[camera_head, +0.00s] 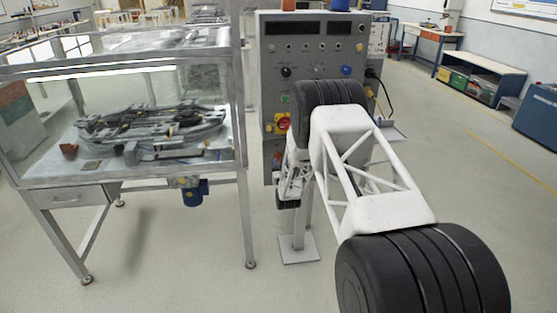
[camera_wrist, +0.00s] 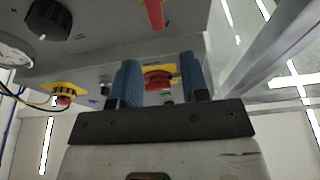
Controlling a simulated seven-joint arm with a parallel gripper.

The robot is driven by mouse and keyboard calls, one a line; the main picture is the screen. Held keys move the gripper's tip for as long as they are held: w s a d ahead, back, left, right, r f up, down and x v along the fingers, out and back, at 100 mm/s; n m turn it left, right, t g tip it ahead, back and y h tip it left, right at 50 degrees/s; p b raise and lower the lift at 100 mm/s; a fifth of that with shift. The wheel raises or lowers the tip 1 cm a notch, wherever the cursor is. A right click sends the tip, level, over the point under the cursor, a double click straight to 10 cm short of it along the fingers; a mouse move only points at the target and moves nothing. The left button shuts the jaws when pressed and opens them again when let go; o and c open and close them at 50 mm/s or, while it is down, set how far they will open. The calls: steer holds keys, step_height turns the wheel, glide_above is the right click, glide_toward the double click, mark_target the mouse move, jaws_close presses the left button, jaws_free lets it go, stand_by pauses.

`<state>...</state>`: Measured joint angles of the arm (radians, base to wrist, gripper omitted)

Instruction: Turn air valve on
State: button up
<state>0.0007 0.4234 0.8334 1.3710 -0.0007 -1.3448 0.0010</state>
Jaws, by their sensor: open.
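A red knob (camera_wrist: 158,82) on a yellow plate shows in the wrist view, in line with the gap between my fingers; it may be the air valve, but no label is readable. My gripper (camera_wrist: 160,82) is open, with one blue finger on each side of the knob. I cannot tell whether either finger touches it. In the head view, the grey control panel (camera_head: 310,63) stands beyond my arm, with a red and yellow switch (camera_head: 283,123) on its face. My fingers are not clear there, low beside the panel's left edge.
A red handle (camera_wrist: 154,12), a black knob (camera_wrist: 48,18) and a red button on a yellow plate (camera_wrist: 65,92) are nearby in the wrist view. A glass-walled table (camera_head: 130,177) stands left of the panel, with a blue unit (camera_head: 194,192) below.

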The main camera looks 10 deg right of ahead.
mark_target(278, 158)
steer(key=shift+t, duration=0.7)
steer(key=shift+s+f, duration=0.2)
steer(key=shift+f, duration=2.1)
steer(key=shift+w, duration=0.15)
steer(key=shift+x, duration=3.75)
steer(key=shift+c, duration=0.3)
steer(key=c, duration=0.7)
